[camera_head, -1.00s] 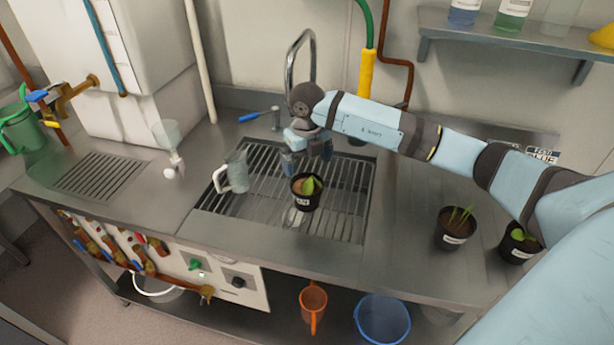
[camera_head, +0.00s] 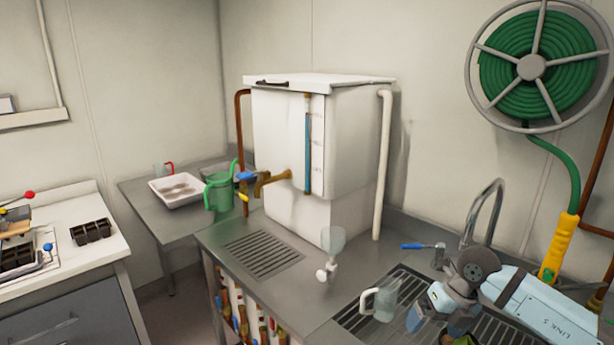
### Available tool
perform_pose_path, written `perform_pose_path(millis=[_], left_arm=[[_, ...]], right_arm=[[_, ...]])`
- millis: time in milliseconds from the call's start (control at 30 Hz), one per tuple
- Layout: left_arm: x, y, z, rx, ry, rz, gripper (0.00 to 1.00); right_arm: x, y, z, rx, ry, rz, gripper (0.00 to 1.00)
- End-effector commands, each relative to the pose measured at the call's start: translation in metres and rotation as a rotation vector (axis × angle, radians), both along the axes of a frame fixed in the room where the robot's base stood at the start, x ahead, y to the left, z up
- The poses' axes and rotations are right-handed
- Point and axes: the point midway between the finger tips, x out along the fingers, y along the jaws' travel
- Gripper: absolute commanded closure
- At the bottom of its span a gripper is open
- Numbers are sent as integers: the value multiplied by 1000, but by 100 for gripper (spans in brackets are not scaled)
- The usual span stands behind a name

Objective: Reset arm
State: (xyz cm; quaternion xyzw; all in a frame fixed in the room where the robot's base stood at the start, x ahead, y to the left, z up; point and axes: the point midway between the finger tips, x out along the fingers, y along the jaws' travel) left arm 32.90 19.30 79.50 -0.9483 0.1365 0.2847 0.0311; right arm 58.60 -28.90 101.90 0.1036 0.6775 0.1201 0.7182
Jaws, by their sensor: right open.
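My right gripper (camera_head: 430,322) is at the lower right, over the grated sink (camera_head: 352,316). Its arm comes in from the right edge, light blue with dark joints. The jaws are open, and I see nothing between them, though the lower part is cut by the frame's bottom edge. A clear pitcher (camera_head: 384,298) stands on the grate just left of the gripper, and I cannot tell whether they touch. My left arm and gripper are not in view.
A curved metal faucet (camera_head: 485,212) and a yellow-handled green hose (camera_head: 560,248) stand behind the arm. A white tank (camera_head: 290,140) with a brass tap is left of the sink. A clear funnel (camera_head: 332,240) stands on the counter. A hose reel (camera_head: 530,68) hangs above.

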Motion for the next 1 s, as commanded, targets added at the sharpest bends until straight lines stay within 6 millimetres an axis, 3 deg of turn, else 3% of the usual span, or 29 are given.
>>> perform_pose_path(millis=[33, 100, 200, 300, 367, 500, 633, 767, 900, 1000], left_arm=[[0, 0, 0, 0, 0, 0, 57], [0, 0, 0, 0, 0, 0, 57], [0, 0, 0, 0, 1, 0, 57], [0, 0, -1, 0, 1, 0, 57], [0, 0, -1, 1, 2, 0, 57], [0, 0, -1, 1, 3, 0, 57], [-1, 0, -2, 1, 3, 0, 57], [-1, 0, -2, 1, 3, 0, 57], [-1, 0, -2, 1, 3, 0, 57], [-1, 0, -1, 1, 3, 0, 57]], right_arm=[[-11, 37, -5, 150, -21, 33, 0], [-27, 89, 2, 400, -63, 51, 0], [-46, 145, 28, 755, -125, 9, 0], [-58, 175, 63, 1084, -178, -115, 0], [-62, 181, 84, 1262, -205, -227, 0], [-63, 163, 115, 1596, -247, -594, 0], [-64, 121, 112, 1771, -251, -1042, 0], [-79, 73, 74, 1777, -202, -1555, 0], [-121, 35, 14, 1586, -83, -2090, 0], [-157, 23, -21, 1395, 16, -2353, 0]])
